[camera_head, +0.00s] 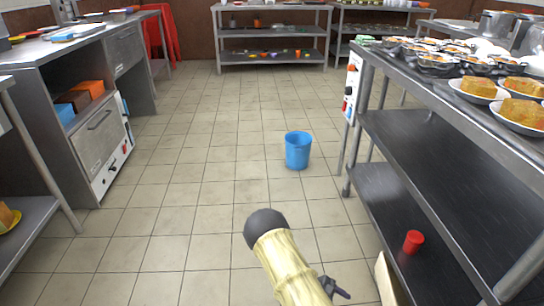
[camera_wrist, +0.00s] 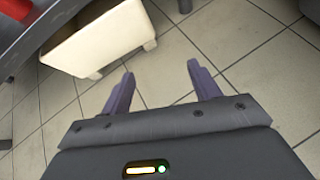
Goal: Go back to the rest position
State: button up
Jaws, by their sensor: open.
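My gripper (camera_wrist: 160,88) shows in the wrist view with its two purple fingers apart and nothing between them. Bare floor tiles (camera_wrist: 190,50) lie behind the fingers. In the head view a part of my gripper (camera_head: 336,289) shows at the bottom, right of my forearm, low over the floor and left of the right-hand table. The fingertips are not clear there.
A cream box-like object (camera_wrist: 100,38) lies close to the gripper; it also shows in the head view (camera_head: 387,282). A steel table (camera_head: 385,72) with full plates stands right, a red cup (camera_head: 413,242) on its lower shelf. A blue bucket (camera_head: 298,150) stands on the open floor.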

jog(key=s+a+r+m+t+y+p, duration=0.2)
jog(key=s+a+r+m+y+p, duration=0.25)
jog(key=r, duration=1.25)
jog(key=s+a+r+m+t+y+p, duration=0.1)
jog(key=s+r+m+t+y+p, duration=0.35)
jog(key=r, duration=1.25)
jog(key=a+r+m+g+y+p, duration=0.15)
jog(key=r+m+p, duration=0.5)
jog(key=r, duration=1.05)
notch_tip(320, 180, up, 38)
jog(key=n+p, duration=0.2)
jog(key=p, duration=3.7)
jog(key=shift+s+a+t, duration=0.15)
jog(key=shift+a+t, duration=0.15)
jog(key=shift+a, duration=0.15)
jog(key=shift+f+y, duration=0.1)
jog(key=shift+y, duration=0.15)
